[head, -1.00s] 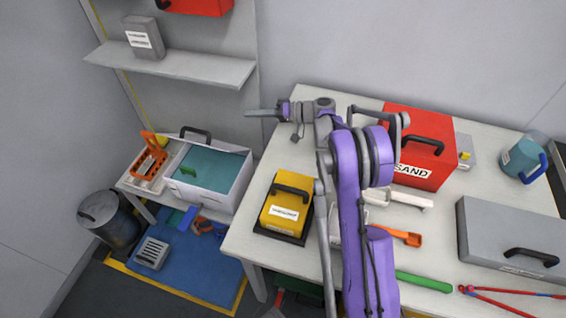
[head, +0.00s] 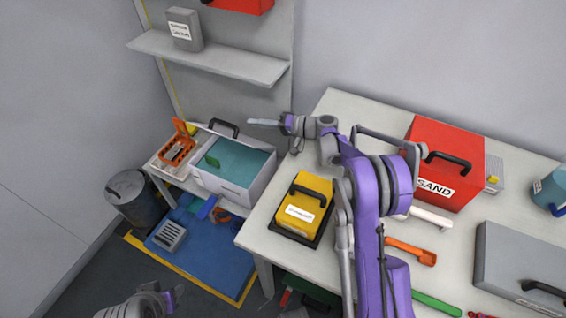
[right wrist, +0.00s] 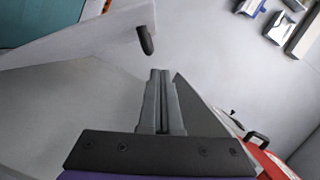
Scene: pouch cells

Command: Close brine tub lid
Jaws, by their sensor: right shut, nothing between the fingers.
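The brine tub (head: 232,186) is a white box with teal liquid inside, on a low bench at the left in the head view. It stands open. Its lid appears raised at the back edge, with a black handle (head: 224,127) on top. In the right wrist view, a pale panel (right wrist: 85,42) and a black handle (right wrist: 145,40) show ahead of the fingers. My right gripper (head: 250,122) is shut and empty, just right of the handle in the head view and apart from it.
A shelf (head: 210,60) with a grey box hangs above. The white table (head: 262,228) at right holds a yellow box (head: 303,205) and a red sand box (head: 440,175). A dark bin (head: 133,200) stands on the floor.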

